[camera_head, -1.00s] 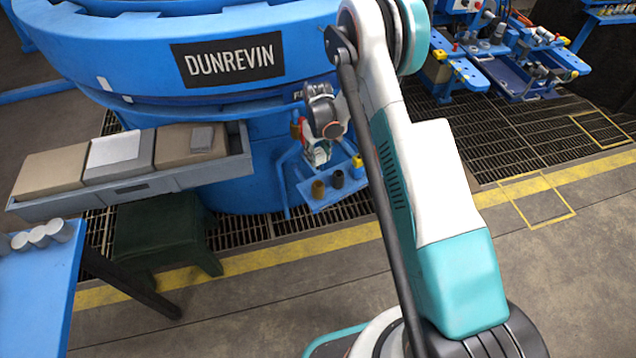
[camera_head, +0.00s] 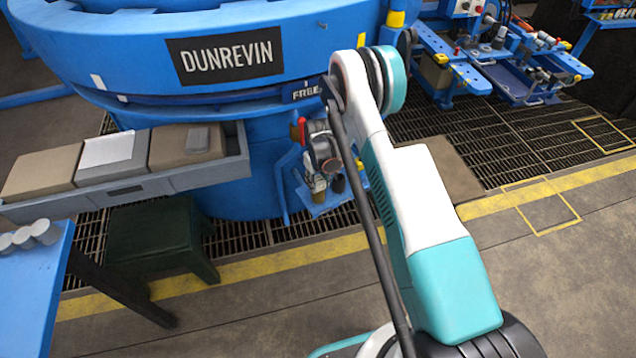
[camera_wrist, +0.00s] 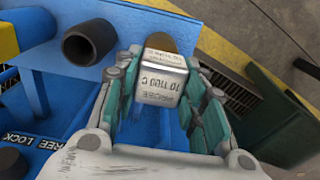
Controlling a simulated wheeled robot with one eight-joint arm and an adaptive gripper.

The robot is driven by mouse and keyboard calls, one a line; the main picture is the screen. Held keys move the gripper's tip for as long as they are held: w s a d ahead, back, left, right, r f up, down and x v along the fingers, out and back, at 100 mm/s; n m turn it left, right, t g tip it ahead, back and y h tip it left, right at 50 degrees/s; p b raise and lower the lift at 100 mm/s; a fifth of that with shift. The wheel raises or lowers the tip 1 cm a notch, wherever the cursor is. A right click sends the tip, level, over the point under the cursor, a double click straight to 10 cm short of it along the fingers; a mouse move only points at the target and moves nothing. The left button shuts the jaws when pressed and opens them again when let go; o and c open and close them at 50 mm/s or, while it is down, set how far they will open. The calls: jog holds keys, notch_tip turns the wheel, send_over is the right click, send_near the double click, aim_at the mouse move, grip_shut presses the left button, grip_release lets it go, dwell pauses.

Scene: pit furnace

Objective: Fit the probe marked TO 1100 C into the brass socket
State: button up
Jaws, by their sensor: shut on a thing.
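The probe is a silvery block (camera_wrist: 162,82) whose label, upside down in the wrist view, reads TO 1100 C. My gripper (camera_wrist: 165,72) is shut on it, with a jointed finger on each side. The brass socket (camera_wrist: 161,42) shows just beyond the probe, partly covered by it. I cannot tell whether the probe's lower end is in the socket. A dark socket (camera_wrist: 88,44) stands to the left on the same blue shelf (camera_wrist: 50,50). In the head view my gripper (camera_head: 319,184) is over the shelf beside the dark socket (camera_head: 338,184) and hides most of the brass one.
The blue DUNREVIN furnace (camera_head: 130,55) rises behind the shelf. A grey tray (camera_head: 120,190) with boxes juts out at left, above a dark green stool (camera_head: 155,240). A blue table (camera_head: 30,290) stands at front left.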

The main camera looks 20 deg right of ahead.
jog(key=o, duration=1.3)
jog(key=shift+c, duration=0.2)
